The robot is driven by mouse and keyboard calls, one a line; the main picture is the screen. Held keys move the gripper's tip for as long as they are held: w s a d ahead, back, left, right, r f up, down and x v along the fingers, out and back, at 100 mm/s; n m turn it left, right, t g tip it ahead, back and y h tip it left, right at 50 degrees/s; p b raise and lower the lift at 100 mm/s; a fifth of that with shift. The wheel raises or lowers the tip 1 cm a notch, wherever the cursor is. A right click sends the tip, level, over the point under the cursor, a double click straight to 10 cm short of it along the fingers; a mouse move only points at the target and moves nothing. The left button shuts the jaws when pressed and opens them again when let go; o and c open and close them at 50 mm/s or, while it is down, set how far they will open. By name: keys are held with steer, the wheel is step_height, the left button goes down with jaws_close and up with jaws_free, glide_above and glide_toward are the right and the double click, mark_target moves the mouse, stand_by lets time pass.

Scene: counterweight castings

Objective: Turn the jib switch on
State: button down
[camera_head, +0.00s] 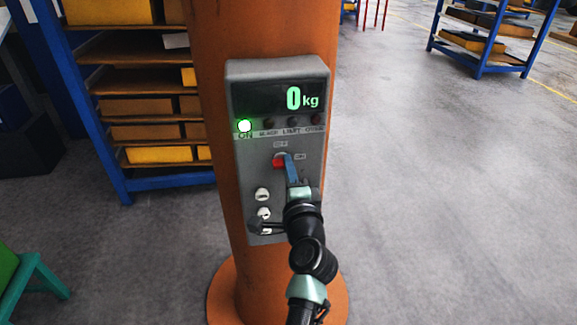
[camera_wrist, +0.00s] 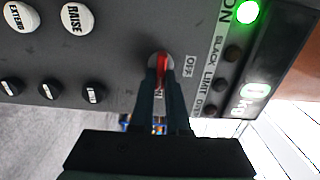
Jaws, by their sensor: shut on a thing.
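The jib switch is a red lever (camera_head: 279,162) on the grey control panel (camera_head: 245,180), below the display. Small OFF and ON labels (camera_head: 300,157) sit around it. My gripper (camera_head: 287,160) reaches it from the lower right with blue fingers. In the wrist view the red lever (camera_wrist: 161,62) stands between the two fingertips (camera_wrist: 161,78), which are closed on it. There the OFF label (camera_wrist: 190,67) is beside the lever and the ON label (camera_wrist: 158,93) shows partly between the fingers. The lever's exact angle is hard to tell behind the fingers.
A green lamp (camera_head: 245,126) marked ON is lit, and the display (camera_head: 280,98) reads 0 kg. White RAISE (camera_wrist: 77,18) and EXTEND buttons and dark knobs share the panel. The panel is on an orange column (camera_head: 212,50).

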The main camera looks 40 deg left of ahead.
stand_by(0.4)
steer(key=c, duration=0.9)
jaws_free()
steer(key=b+v, duration=0.2)
steer(key=v, duration=1.1)
steer(key=shift+b, duration=0.3)
